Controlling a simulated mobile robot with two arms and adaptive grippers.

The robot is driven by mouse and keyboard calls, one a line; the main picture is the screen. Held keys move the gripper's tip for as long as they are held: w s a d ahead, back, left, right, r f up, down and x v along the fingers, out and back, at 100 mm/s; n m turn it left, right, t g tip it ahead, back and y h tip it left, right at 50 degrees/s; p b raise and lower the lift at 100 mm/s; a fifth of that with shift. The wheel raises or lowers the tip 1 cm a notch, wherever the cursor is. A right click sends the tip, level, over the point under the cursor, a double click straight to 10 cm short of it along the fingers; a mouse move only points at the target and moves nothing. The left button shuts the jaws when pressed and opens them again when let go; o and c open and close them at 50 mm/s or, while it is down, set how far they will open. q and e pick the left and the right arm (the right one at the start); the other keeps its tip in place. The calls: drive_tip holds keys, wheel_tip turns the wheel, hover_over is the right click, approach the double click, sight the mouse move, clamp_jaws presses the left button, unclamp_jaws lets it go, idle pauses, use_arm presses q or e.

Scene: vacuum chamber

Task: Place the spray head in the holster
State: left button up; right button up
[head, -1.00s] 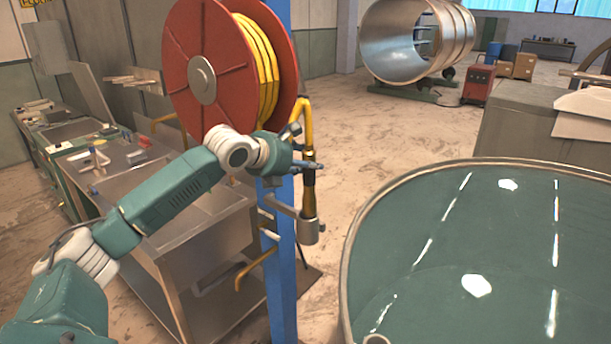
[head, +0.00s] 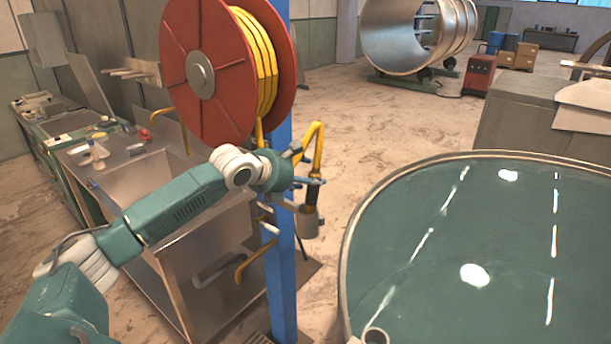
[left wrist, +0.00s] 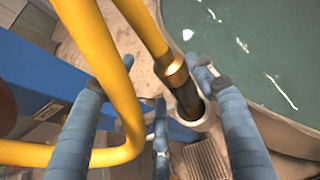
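The spray head (head: 313,194) is a dark nozzle with a brass collar on the end of the yellow hose (head: 318,150). It stands upright with its lower end inside the holster (head: 308,222), a grey cup on the blue post. In the left wrist view the spray head (left wrist: 182,88) goes into the round mouth of the holster (left wrist: 205,122). My left gripper (head: 314,182) is at the spray head, just above the cup. In the left wrist view its blue fingers (left wrist: 158,85) are spread wide, with the spray head between them, nearer the right finger. My right gripper is out of view.
A red hose reel (head: 205,75) is mounted on the blue post (head: 282,270). A large round green-lined vessel (head: 440,260) is close on the right. A metal sink bench (head: 140,185) stands at the left. Open floor lies behind the post.

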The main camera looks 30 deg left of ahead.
use_arm(q)
drive_tip(key=shift+s+r, duration=0.25)
drive_tip(key=shift+s, duration=0.05)
drive_tip(key=b+v, duration=0.6)
drive_tip(key=v, duration=0.5)
drive_tip(key=shift+s+r, duration=0.2)
drive_tip(key=shift+s, duration=0.15)
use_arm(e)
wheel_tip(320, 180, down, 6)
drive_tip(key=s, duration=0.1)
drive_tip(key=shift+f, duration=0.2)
